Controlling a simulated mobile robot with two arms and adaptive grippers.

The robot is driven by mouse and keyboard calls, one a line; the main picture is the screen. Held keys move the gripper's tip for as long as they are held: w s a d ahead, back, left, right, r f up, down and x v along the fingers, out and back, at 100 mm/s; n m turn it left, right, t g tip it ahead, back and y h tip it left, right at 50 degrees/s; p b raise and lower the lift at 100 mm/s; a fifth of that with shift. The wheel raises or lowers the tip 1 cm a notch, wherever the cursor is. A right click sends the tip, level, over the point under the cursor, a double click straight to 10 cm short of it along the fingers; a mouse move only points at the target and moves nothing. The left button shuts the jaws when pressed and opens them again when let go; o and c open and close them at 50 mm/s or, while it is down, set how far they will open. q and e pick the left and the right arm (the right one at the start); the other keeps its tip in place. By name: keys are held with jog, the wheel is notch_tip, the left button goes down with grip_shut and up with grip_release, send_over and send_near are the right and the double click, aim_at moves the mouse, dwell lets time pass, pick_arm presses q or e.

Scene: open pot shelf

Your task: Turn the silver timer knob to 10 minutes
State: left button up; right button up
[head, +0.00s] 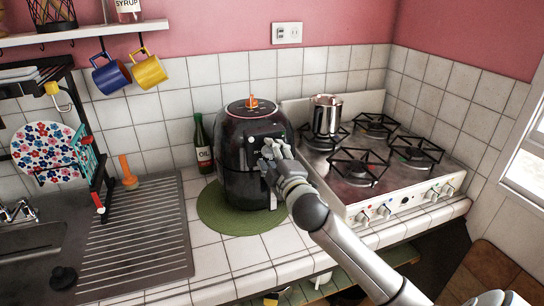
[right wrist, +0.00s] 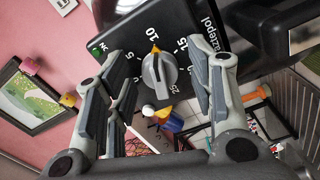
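The silver timer knob (right wrist: 159,74) is on the black front panel (right wrist: 120,25) of the air fryer, in the middle of the right wrist view. Its orange pointer tip points at the printed 10; 15 and 25 also show around it. My right gripper (right wrist: 164,68) is open, with one finger on each side of the knob and visible gaps between. In the head view the black air fryer (head: 238,180) stands on a green round mat (head: 213,218). My right gripper (head: 272,154) is at its front and hides the knob there. My left gripper is not in view.
A stove (head: 405,190) with a steel pot (head: 326,115) stands right of the air fryer. A dark oil bottle (head: 203,150) stands behind left. A sink with a ribbed drainer (head: 140,240) is at left. Counter tiles in front of the mat are clear.

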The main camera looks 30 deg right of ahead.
jog(key=shift+s, duration=0.1)
jog(key=v, duration=1.1)
jog(key=shift+s, duration=0.4)
jog(key=shift+f, duration=0.1)
